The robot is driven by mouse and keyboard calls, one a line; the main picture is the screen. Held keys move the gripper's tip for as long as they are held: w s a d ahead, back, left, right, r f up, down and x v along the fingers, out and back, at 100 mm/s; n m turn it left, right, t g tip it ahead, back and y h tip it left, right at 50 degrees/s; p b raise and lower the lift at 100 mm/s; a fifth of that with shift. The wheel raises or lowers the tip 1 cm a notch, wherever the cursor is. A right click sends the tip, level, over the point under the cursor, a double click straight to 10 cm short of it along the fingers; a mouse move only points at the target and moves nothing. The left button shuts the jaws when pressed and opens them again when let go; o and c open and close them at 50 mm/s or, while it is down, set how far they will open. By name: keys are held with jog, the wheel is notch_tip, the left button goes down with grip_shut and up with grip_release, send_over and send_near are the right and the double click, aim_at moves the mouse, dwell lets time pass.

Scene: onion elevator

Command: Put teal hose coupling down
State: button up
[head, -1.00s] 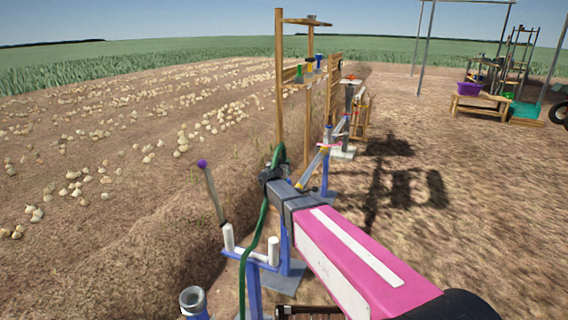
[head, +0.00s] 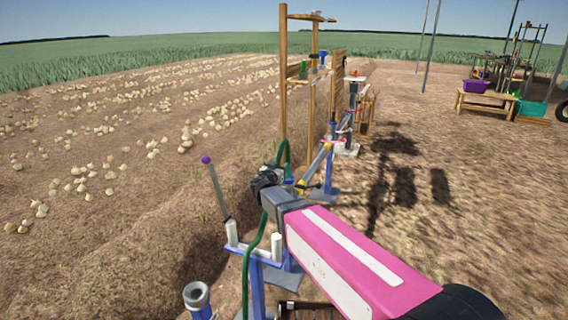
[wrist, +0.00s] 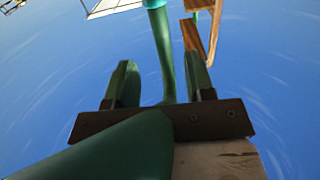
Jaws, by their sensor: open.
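My gripper (wrist: 161,80) is open in the wrist view, with one dark green finger on each side. A green hose (wrist: 165,60) runs up between the fingers, with visible gaps on both sides. A teal end (wrist: 155,3) at the top edge of that view may be the hose coupling; most of it is cut off. In the head view the dark end of my pink arm hides the fingers. The green hose (head: 246,275) also shows there, looping over the arm's end and hanging down beside a blue stand. I cannot make out the coupling in the head view.
The blue stand (head: 257,285) with white uprights and a purple-tipped rod (head: 207,161) is close by. A grey pipe mouth (head: 196,295) is at the bottom. A wooden post frame (head: 284,90) stands beyond my arm. Open dirt lies to the right.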

jog(key=s+d+f+g+h, duration=0.1)
jog(key=s+d+f+g, duration=0.45)
jog(key=d, duration=0.45)
jog(key=s+d+f+g+h, duration=0.1)
jog(key=s+d+f+g, duration=0.4)
jog(key=d, duration=0.5)
jog(key=s+d+f+n+g+y, duration=0.2)
jog(key=s+d+f+g+y, duration=0.1)
jog(key=s, duration=0.4)
jog(key=s+d+f+n+g+y, duration=0.2)
jog(key=s+d+f+g+y, duration=0.1)
jog(key=s+f+y, duration=0.2)
jog(key=s, duration=0.2)
jog(key=shift+s+d+f, duration=0.3)
jog(key=shift+d+f, duration=0.05)
jog(key=shift+g, duration=0.25)
